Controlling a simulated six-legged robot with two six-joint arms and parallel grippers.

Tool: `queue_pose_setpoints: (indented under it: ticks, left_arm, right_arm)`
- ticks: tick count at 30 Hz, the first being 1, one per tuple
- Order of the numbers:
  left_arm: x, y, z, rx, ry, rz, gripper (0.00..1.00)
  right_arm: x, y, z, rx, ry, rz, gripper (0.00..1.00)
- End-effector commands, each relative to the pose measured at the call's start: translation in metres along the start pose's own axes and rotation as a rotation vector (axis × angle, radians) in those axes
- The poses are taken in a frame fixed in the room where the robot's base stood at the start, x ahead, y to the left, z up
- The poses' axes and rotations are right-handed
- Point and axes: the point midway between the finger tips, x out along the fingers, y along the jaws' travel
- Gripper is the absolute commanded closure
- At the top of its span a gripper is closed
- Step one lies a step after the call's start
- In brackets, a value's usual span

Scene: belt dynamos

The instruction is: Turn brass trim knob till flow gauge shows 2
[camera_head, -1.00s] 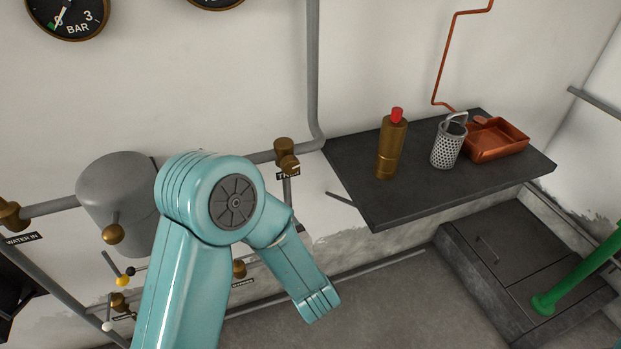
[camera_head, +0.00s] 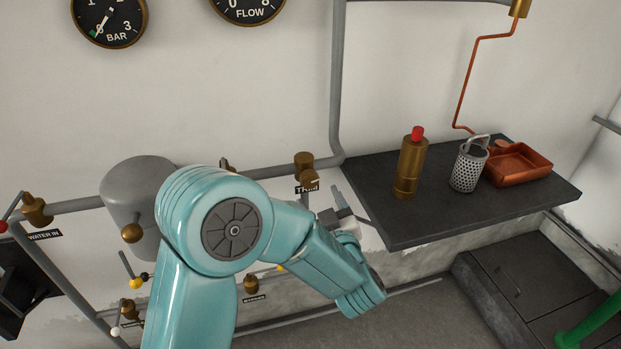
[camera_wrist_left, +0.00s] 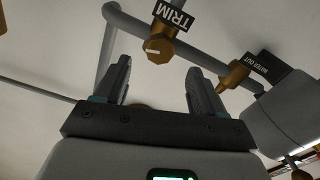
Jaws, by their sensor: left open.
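The brass trim knob (camera_head: 304,166) sits on the wall pipe above a black TRIM label, left of the dark shelf. In the left wrist view the knob (camera_wrist_left: 160,47) shows a pale line on its face, just beyond and between the fingertips, apparently untouched. My left gripper (camera_wrist_left: 158,66) is open and empty; in the head view it (camera_head: 333,205) is partly hidden behind my teal arm, below and right of the knob. The flow gauge (camera_head: 248,10) is cut off by the top edge, so its reading cannot be told. My right gripper is not in view.
A brass WATER OUT fitting (camera_wrist_left: 235,75) and a grey cylinder stand beside the right finger in the wrist view. The dark shelf (camera_head: 440,227) holds a brass bottle (camera_head: 410,168), a perforated can (camera_head: 467,168) and a copper tray (camera_head: 520,165). A bar gauge (camera_head: 110,20) hangs upper left.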

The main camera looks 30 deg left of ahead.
Motion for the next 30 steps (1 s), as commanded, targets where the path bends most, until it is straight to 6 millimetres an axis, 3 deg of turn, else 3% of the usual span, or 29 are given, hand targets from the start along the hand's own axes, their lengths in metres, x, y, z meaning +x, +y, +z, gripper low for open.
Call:
queue_pose_setpoints:
  ticks: [3,10,15,23,24,28,29,30]
  left_arm:
    - [0.029,-0.001,-0.001,0.0,0.0,-0.004,0.31]
    - [0.066,0.001,0.0,0.001,-0.001,0.001,0.31]
    - [0.079,0.001,0.0,0.0,-0.001,0.002,0.31]
    - [0.08,0.001,0.001,0.001,-0.002,0.003,0.31]
    - [0.08,0.001,0.001,0.001,-0.002,0.003,0.37]
    - [0.08,0.001,0.001,0.001,-0.002,0.003,0.8]
    - [0.08,0.001,0.001,0.001,-0.002,0.003,0.87]
    - [0.08,0.001,0.001,0.001,-0.002,0.003,0.87]
  right_arm:
    - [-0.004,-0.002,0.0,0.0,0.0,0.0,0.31]
    - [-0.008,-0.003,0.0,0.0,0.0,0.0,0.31]
    - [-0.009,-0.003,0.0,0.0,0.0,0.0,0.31]
    - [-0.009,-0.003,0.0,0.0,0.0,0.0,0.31]
    - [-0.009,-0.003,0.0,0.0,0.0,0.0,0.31]
    - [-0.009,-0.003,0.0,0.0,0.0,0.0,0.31]
    - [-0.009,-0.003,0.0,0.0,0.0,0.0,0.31]
    - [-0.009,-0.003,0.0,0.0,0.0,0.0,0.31]
